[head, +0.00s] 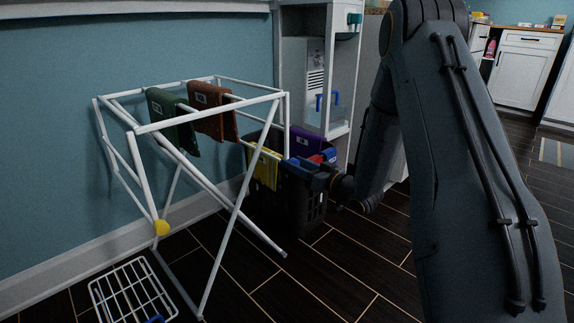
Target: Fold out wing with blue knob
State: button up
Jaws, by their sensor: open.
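A white drying rack (209,127) stands by the blue wall at the left. A yellow knob (161,228) sits at its lower front left. A white wire grid panel (131,289) lies low at the rack's left foot. A blue knob-like part (155,319) shows at that panel's near edge, cut off by the bottom of the picture. I cannot tell how the panel joins the rack. My gripper (316,174) is open, right of the rack, in front of the dark basket and well away from the blue part. Its fingers are small and dark against the basket.
A green cloth (172,120) and a brown cloth (212,110) hang on the rack. A dark basket (290,205) holds yellow, purple and blue cloths behind it. A white cabinet (340,70) stands behind. The dark tiled floor (330,270) in front is clear.

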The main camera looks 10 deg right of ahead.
jog(key=shift+b+x, duration=0.75)
jog(key=shift+x, duration=1.3)
grip_shut()
